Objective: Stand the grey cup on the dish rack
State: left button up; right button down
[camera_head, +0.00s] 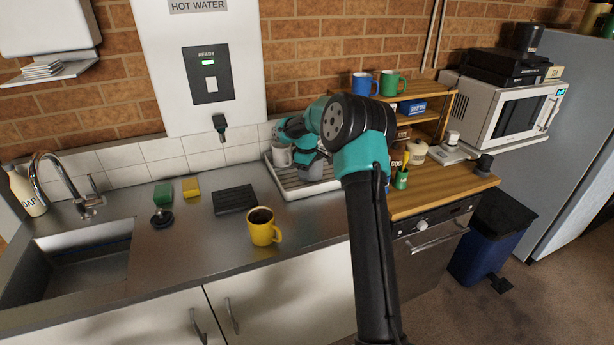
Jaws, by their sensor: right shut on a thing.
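The grey cup (312,169) is at my right gripper (305,156), over the white dish rack (292,193) on the steel counter. The gripper is shut on the cup, and my arm and wrist hide part of both. The cup looks roughly upright; I cannot tell whether its base touches the rack. A paler cup (280,156) is at the rack's left end, beside the gripper. My left gripper is not in view.
A yellow mug (262,229) with dark contents stands on the front counter, near a black ribbed mat (235,199). The sink (84,262) is at left. A wooden shelf (443,103) with mugs and jars stands right of the rack. The counter front is mostly clear.

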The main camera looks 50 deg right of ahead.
jog(key=shift+f, duration=0.8)
jog(key=shift+f, duration=0.1)
jog(key=shift+c, duration=2.4)
grip_release()
jog(key=shift+f, duration=0.1)
jog(key=r, duration=1.2)
jog(key=shift+a+r, duration=0.2)
